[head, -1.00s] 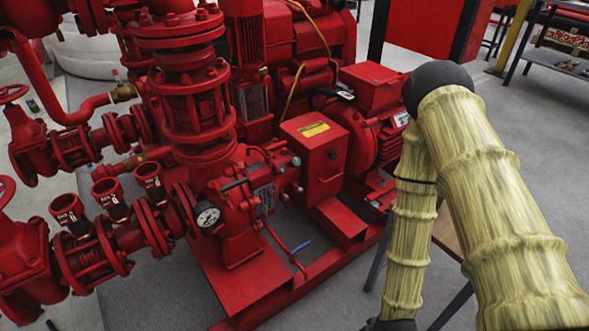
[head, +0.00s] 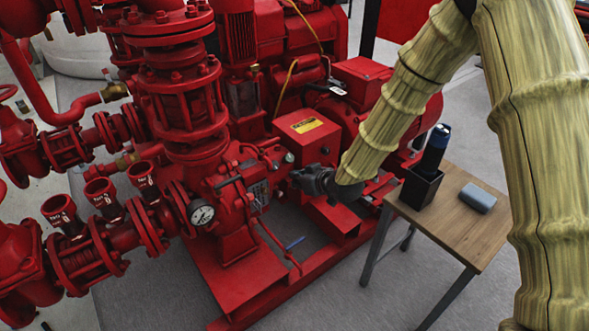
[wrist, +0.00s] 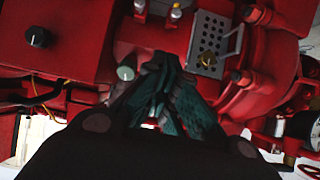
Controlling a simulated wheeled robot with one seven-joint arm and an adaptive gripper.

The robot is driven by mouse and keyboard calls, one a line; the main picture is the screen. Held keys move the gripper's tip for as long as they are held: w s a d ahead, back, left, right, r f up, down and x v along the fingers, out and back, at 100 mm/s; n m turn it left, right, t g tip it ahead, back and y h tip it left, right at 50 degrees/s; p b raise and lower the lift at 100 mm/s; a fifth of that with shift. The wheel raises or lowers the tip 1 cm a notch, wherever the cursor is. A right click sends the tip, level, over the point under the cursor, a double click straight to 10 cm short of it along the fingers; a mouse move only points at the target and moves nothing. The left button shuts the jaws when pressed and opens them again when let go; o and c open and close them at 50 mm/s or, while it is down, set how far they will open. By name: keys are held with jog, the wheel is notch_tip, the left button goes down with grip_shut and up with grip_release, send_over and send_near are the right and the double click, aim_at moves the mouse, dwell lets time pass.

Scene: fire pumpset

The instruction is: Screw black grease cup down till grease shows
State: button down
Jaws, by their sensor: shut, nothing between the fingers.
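My gripper (head: 298,177) is at the pump's bearing housing, just right of the pressure gauge and below the yellow-labelled box. In the wrist view its fingers (wrist: 163,68) are shut with nothing held, tips close to the red housing (head: 236,205). A grey-green round cap (wrist: 125,73) is just left of the fingertips; it also shows in the head view (head: 289,157). No black grease cup can be clearly picked out; the fingers cover part of the housing. No grease is visible. A black knob (wrist: 38,37) is on the red box at left.
A perforated grey guard (wrist: 207,44) is right of the fingers. The pressure gauge (head: 202,214) and red pipework stand left. A wooden table (head: 458,228) at right holds a black holder (head: 421,188) with a dark cylinder (head: 436,146), and a blue-grey block (head: 477,197).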

jog(key=w+a+f+b, duration=0.2)
jog(key=w+a+b, duration=0.1)
jog(key=w, duration=0.2)
jog(key=shift+w+a+b, duration=0.3)
jog(key=shift+a+b, duration=0.1)
jog(key=shift+a+t, duration=0.15)
jog(key=shift+t, duration=0.15)
dwell(0.6)
jog(key=shift+s+a+p, duration=0.2)
jog(key=shift+a+p, duration=0.1)
jog(key=shift+p, duration=0.2)
